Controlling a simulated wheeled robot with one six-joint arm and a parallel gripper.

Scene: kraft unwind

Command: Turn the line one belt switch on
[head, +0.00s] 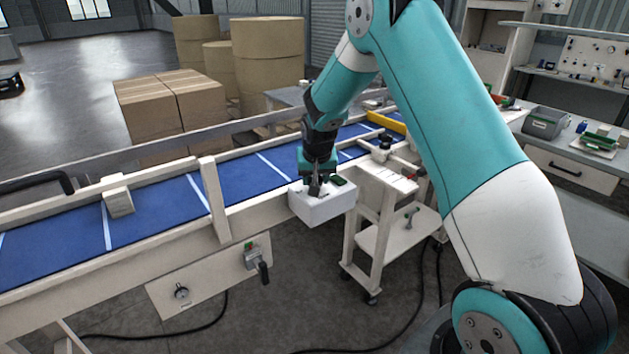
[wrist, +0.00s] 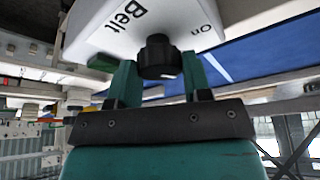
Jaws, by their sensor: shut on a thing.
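The white switch box (head: 322,208) is fixed at the near edge of the blue belt conveyor in the head view. In the wrist view, the switch box (wrist: 120,42) fills the top, with the words "Belt" and "On" on its face. A round black knob (wrist: 157,55) stands out from that face, with a small pale mark near its lower edge. My gripper (head: 316,190) points down onto the box in the head view. In the wrist view, the teal fingers of my gripper (wrist: 159,78) are shut on the knob, one on each side. The head view hides most of the knob.
A panel with a lever (head: 258,263) hangs below the rail. A white cart (head: 383,235) stands right of the box. Cartons (head: 172,108) and brown rolls (head: 268,60) stand behind the conveyor.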

